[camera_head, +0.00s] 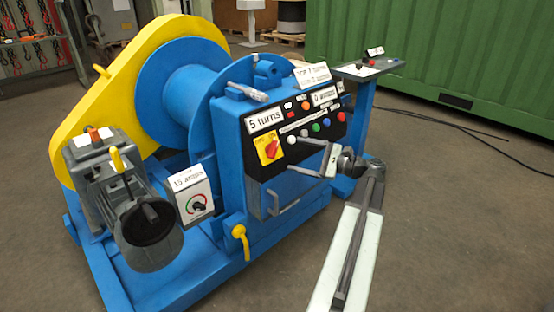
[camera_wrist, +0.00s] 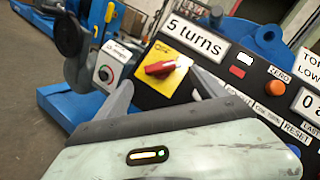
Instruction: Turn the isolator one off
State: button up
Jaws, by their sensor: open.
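The isolator is a red rotary handle (camera_head: 271,149) on a yellow square plate, at the left end of the black control panel. In the wrist view the red handle (camera_wrist: 161,68) lies nearly level across the yellow plate (camera_wrist: 155,87), its right end slightly higher. My gripper (camera_head: 293,153) is open and empty, to the right of the isolator in the head view. In the wrist view my gripper's fingers (camera_wrist: 161,90) spread to either side of the yellow plate, apart from the handle.
A "5 turns" display (camera_head: 265,119), coloured buttons (camera_head: 315,127) and an orange ZERO button (camera_wrist: 275,88) sit close by on the panel. A grey handle bar (camera_head: 283,204) and a yellow lever (camera_head: 241,240) project below. Open floor (camera_head: 450,220) lies to the right.

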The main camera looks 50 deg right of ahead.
aim_at(276, 149)
jog(key=x, duration=0.7)
jog(key=shift+w+a, duration=0.15)
jog(key=shift+w, duration=0.15)
